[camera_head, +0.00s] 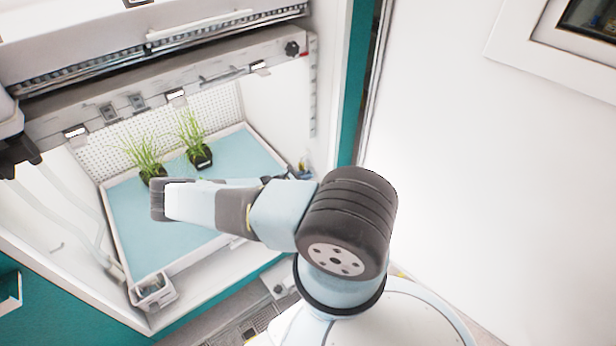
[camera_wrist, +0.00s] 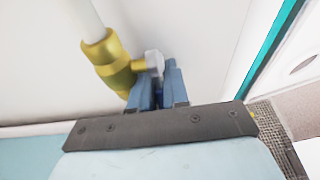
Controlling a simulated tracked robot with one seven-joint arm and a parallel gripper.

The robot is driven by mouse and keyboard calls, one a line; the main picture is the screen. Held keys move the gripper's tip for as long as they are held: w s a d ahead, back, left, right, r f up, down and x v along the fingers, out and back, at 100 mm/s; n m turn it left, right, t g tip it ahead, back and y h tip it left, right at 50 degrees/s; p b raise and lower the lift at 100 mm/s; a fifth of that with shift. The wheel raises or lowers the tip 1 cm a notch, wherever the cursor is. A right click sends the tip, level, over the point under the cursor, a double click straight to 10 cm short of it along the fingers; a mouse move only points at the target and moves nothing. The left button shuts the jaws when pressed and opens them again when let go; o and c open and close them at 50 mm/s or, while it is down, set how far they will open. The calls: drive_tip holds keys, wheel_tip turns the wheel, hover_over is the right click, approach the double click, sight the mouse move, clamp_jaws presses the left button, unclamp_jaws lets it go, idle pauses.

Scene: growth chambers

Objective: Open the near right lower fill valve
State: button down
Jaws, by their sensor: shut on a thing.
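In the wrist view a brass valve body (camera_wrist: 112,62) sits on a white pipe (camera_wrist: 84,16) against a white chamber wall. Its small grey handle (camera_wrist: 153,60) sticks out to the right of the brass. My gripper (camera_wrist: 158,82) has its two blue fingers on either side of the handle's lower end and is shut on it. The fingers hide part of the handle, so its exact angle is hard to tell. In the head view my arm reaches into the chamber's right side, and the valve is small there (camera_head: 304,163).
The chamber holds a light blue tray (camera_head: 135,233) with two potted grass plants (camera_head: 197,152) (camera_head: 149,170). A lamp bar (camera_head: 180,95) spans above it. A teal door post (camera_head: 353,75) and white wall (camera_head: 455,150) stand to the right.

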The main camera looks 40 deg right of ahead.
drive_tip(key=shift+w, duration=0.1)
drive_tip(key=c, duration=1.2)
unclamp_jaws()
drive_tip(key=shift+a, duration=0.1)
drive_tip(key=v, duration=1.3)
drive_tip(key=shift+a, duration=0.25)
